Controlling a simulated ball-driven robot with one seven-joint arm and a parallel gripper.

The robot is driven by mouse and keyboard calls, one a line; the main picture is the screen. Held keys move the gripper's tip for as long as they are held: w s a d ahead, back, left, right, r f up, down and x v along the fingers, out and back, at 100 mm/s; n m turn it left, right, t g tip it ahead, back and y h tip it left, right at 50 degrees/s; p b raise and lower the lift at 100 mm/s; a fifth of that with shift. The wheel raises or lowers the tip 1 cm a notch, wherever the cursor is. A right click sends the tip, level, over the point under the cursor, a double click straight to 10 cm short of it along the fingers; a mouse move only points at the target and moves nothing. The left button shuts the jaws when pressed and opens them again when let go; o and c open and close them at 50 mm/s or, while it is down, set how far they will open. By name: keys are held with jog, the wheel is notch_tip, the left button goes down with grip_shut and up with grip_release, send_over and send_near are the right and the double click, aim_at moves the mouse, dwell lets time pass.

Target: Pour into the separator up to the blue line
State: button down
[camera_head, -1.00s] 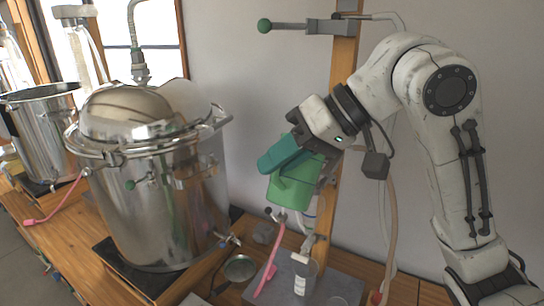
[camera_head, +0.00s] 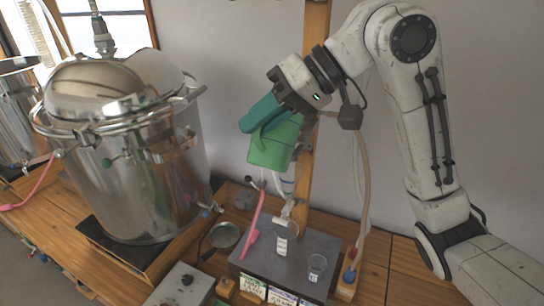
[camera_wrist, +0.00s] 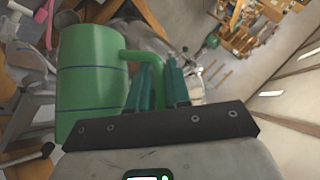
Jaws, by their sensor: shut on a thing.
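My gripper (camera_head: 262,113) has teal fingers and is shut on the handle of a green jug (camera_head: 272,147). The jug hangs in the air in front of the wooden post, above the grey slab, and looks slightly tilted. In the wrist view the green jug (camera_wrist: 90,78) stands left of the teal fingers (camera_wrist: 157,85), with its handle between them and dark blue lines around its wall. Its inside is hidden in both views. I cannot clearly pick out the separator or its blue line; the jug hides part of the post's fittings.
A large steel boiler (camera_head: 135,175) stands to the left. Below the jug, a grey slab (camera_head: 262,262) bears a labelled clear cup (camera_head: 281,240) and a smaller cup (camera_head: 317,265).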

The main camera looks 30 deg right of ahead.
jog(key=shift+d+r, duration=0.1)
jog(key=shift+r, duration=0.2)
jog(key=shift+w+d+r+m+y, duration=0.1)
jog(key=shift+r+m+y, duration=0.2)
jog(key=shift+r, duration=0.05)
jog(key=shift+d+r, duration=0.1)
dwell(0.3)
jog(key=shift+r, duration=0.2)
jog(key=shift+w+d+r+g+y, duration=0.1)
jog(key=shift+g+y, duration=0.2)
jog(key=shift+w+d+r, duration=0.1)
jog(key=shift+r, duration=0.1)
dwell(0.3)
jog(key=shift+w+d+r+m+y, duration=0.1)
jog(key=shift+d+r+m+y, duration=0.05)
jog(key=shift+r+m+y, duration=0.2)
